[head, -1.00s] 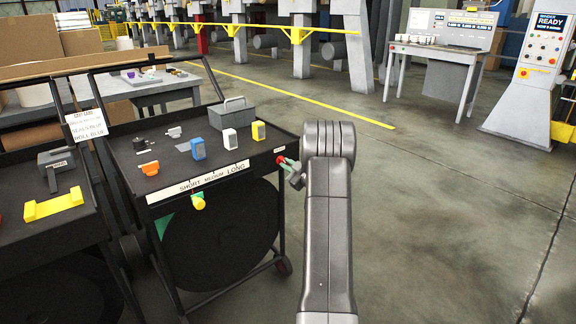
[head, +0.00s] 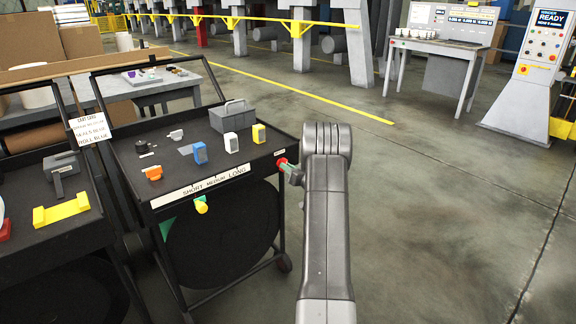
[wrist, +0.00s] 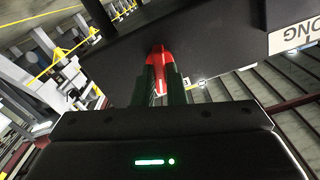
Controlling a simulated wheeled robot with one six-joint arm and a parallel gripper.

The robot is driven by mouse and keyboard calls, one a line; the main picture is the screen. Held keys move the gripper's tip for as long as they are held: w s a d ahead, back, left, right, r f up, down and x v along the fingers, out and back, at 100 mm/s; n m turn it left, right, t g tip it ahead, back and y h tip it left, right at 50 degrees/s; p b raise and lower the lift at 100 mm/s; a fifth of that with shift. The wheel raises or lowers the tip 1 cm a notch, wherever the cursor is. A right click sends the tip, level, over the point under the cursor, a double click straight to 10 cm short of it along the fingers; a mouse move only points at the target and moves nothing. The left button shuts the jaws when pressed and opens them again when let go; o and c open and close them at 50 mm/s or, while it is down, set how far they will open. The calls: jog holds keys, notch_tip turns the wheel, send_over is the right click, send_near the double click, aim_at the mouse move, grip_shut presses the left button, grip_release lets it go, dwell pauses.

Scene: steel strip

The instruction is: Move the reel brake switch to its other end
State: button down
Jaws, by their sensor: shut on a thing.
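The reel brake switch appears to be the small red lever (head: 282,162) on the right front corner of the black cart (head: 262,167), under a small white label. In the wrist view the red lever (wrist: 158,66) stands between the two dark fingers of my gripper (wrist: 162,84). My gripper (head: 291,172) is shut on it at the cart's edge. The fingers hide part of the lever, and I cannot tell at which end it stands.
A yellow knob (head: 201,207) sticks out below the SHORT MEDIUM LONG strip (head: 200,188). Blue, white, yellow and orange blocks and a grey toolbox (head: 232,115) stand on the cart. Another black cart (head: 75,232) is at left. The floor (head: 440,220) at right is clear.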

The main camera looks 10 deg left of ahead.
jog(key=shift+m+p, duration=0.6)
jog(key=shift+m, duration=0.9)
jog(key=c, duration=1.5)
grip_release()
jog(key=shift+d, duration=0.15)
jog(key=v, duration=1.3)
jog(key=shift+s+d+p, duration=0.2)
jog(key=shift+s+p, duration=0.05)
jog(key=shift+p, duration=0.05)
